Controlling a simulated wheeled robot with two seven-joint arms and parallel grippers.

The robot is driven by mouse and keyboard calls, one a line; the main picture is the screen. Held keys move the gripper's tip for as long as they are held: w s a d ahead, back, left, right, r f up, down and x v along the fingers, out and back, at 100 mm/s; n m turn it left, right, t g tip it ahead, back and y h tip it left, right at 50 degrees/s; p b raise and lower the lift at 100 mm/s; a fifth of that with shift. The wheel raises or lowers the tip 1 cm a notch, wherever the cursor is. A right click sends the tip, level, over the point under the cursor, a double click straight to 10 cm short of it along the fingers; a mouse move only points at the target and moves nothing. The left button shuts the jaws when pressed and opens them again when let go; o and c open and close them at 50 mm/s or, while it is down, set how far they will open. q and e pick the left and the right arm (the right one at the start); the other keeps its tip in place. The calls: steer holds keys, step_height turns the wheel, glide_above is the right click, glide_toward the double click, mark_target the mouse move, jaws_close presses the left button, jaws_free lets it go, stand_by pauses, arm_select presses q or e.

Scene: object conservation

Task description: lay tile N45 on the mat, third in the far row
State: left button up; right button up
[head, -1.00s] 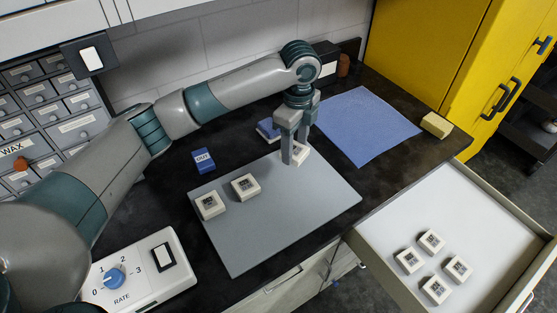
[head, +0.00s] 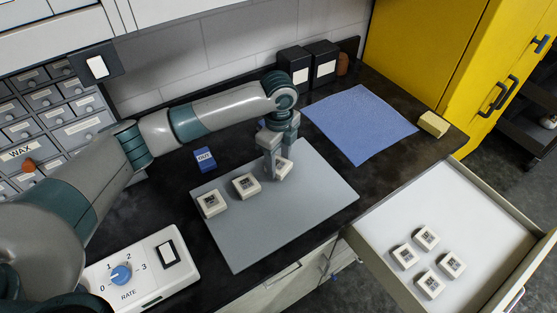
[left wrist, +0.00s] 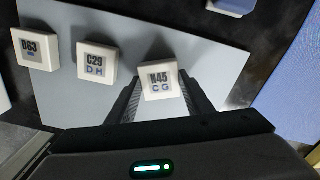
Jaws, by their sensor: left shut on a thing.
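Tile N45 (head: 285,168), white with a dark printed face, is between the fingers of my left gripper (head: 277,168). The gripper is shut on it, over the far right part of the grey mat (head: 265,228). In the left wrist view, tile N45 (left wrist: 161,80) shows its label upright between the fingertips (left wrist: 162,97). It is at or just above the mat; I cannot tell whether it touches. Tile C29 (head: 246,186) and tile D63 (head: 211,203) lie on the mat to its left, roughly in line with it and apart. My right gripper is not in view.
An open drawer (head: 385,235) at the right holds several more tiles. A blue cloth (head: 360,125) and a yellow sponge (head: 433,124) lie beyond the mat. A small blue box (head: 204,160) stands left of it. The near part of the mat is bare.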

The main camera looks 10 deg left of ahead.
mark_target(279, 164)
arm_select(q)
steer(key=shift+f, duration=0.45)
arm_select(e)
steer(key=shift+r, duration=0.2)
arm_select(q)
steer(key=shift+f, duration=0.15)
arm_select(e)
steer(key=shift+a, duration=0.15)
arm_select(q)
steer(key=o, duration=1.1)
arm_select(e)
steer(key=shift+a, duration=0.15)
arm_select(q)
steer(key=shift+o, duration=0.2)
steer(key=shift+r, duration=0.65)
step_height(279, 164, up, 11)
steer(key=b, duration=0.3)
steer(key=shift+b, duration=0.35)
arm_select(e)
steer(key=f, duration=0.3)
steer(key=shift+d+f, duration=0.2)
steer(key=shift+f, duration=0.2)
